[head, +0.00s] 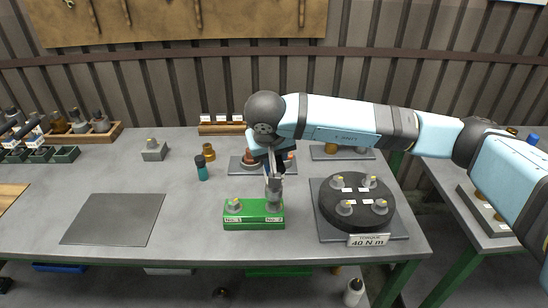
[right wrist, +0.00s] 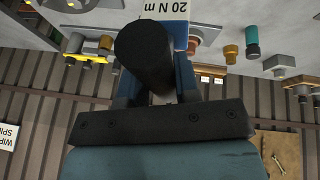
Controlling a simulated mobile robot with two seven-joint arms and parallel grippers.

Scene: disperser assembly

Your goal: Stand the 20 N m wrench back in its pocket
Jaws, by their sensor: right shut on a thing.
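My right gripper (head: 273,166) is shut on the 20 N m wrench (right wrist: 146,55), whose thick black handle sits between the fingers in the right wrist view. A card reading 20 N m (right wrist: 167,12) shows upside down just beyond the handle. In the head view the wrench's grey lower end (head: 274,188) points down at the No. 2 end of the green block (head: 253,222). I cannot tell whether it touches the fitting there. The wrench's pocket cannot be made out for certain. My left gripper is not in view.
A black disc (head: 338,215) with several fittings stands right of the block, behind a 40 N m sign (head: 369,240). A rack with green pockets (head: 66,154) is far left. The grey mat (head: 112,219) is clear.

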